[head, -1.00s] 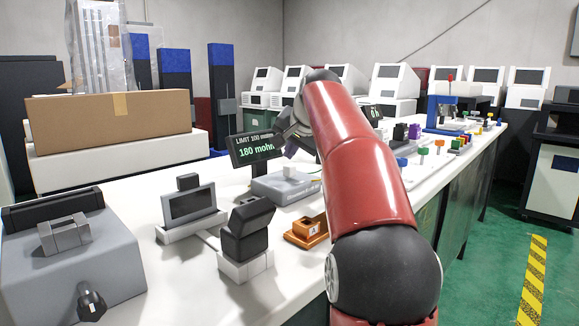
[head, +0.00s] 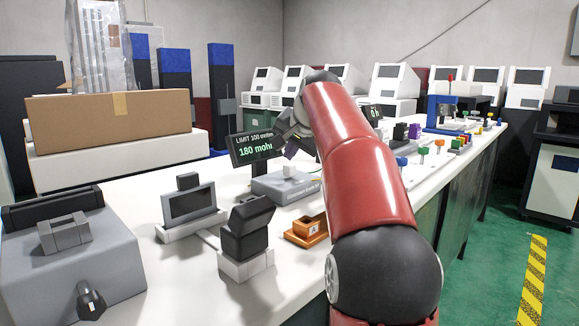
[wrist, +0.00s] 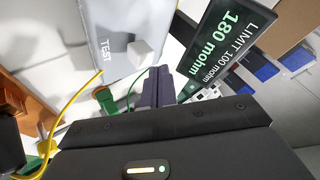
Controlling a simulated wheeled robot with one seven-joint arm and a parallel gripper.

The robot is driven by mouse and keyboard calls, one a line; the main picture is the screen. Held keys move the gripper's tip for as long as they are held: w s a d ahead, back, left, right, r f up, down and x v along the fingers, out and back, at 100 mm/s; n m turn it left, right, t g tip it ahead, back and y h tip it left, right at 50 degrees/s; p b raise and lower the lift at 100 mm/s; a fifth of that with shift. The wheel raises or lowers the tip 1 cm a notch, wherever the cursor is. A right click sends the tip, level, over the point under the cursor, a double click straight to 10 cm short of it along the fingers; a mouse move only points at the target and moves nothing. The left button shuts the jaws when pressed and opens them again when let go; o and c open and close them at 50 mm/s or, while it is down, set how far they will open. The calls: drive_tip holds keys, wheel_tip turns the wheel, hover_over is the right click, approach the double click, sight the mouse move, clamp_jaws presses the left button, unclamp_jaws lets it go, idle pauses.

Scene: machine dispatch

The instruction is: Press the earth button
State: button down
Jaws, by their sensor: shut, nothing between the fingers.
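A grey box (head: 272,188) marked TEST sits on the white bench, with a white cube-shaped button (head: 290,171) on top. The box (wrist: 104,25) and button (wrist: 141,53) also show in the wrist view. In the head view my gripper (head: 291,149) is partly hidden by my red arm, above the button. Contact cannot be told.
An orange block (head: 308,231) marked A, a black tilted device (head: 247,228) and a small grey screen (head: 189,204) stand nearby. A yellow wire (wrist: 75,98), a green wire and a green part (wrist: 106,100) lie near my fingers. A large grey unit (head: 70,262) stands front left.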

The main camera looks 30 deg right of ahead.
sight(291, 166)
drive_tip(key=shift+f+b, duration=0.45)
drive_tip(key=shift+f, duration=0.4)
idle(0.6)
drive_tip(key=shift+r, duration=0.1)
drive_tip(key=shift+r+p, duration=0.95)
drive_tip(key=shift+p, duration=0.2)
wheel_tip(291, 166, up, 5)
drive_tip(key=p, duration=0.4)
idle(0.6)
